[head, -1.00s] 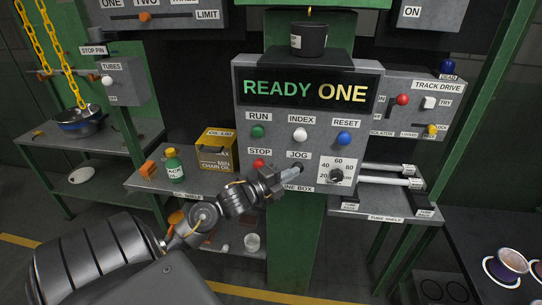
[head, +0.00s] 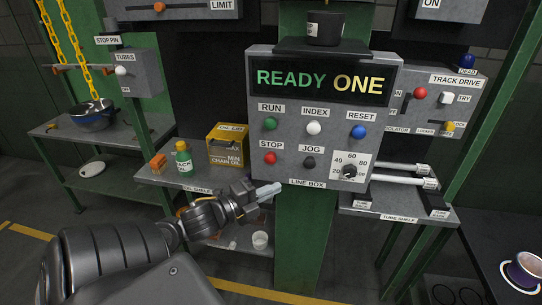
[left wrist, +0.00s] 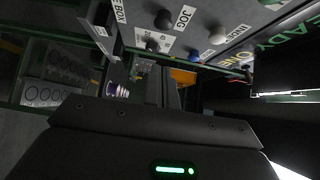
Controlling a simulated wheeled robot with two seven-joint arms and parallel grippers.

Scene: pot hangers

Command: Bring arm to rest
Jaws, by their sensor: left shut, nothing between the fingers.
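My left gripper (head: 268,192) is in the head view, just below the lower left edge of the line box (head: 322,187). It is shut and empty. The line box is a grey panel with a lit display reading READY ONE. It has a green RUN button, white INDEX, blue RESET, red STOP, black JOG (head: 309,162) and a dial. The gripper looks clear of all the buttons. In the left wrist view the panel (left wrist: 200,20) shows at a slant across the top, with the JOG button near its edge. My right gripper is in no view.
A shelf at left of the box holds a yellow chain oil box (head: 228,147), a green bottle (head: 183,158) and an orange item (head: 157,164). A tube shelf (head: 400,210) with white tubes is at right.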

